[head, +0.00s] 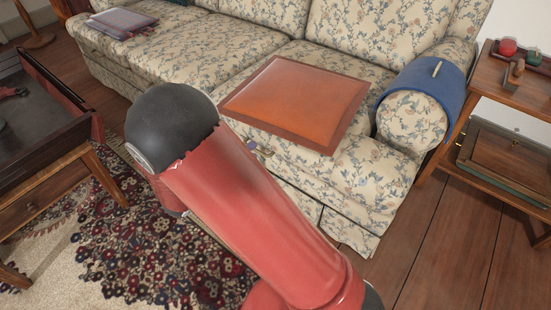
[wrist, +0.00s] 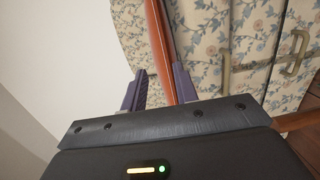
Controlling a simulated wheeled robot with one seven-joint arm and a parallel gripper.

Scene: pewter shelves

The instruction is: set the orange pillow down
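The orange pillow (head: 296,98) is a flat square with a darker red-brown border. In the head view it lies over the right seat of the floral sofa, its near corner by the front edge; I cannot tell whether all of it touches the seat. My gripper shows in the wrist view (wrist: 160,85) with its two purple-grey fingers apart. The pillow's edge (wrist: 158,30) runs between them, near the right finger, with a gap at the left finger.
The sofa armrest (head: 412,120) with a blue cover (head: 425,82) stands right of the pillow. A wooden side shelf (head: 505,90) is farther right. A folded purple-grey item (head: 120,22) lies on the left seat; the middle seat is clear. A tray table (head: 45,110) stands at left.

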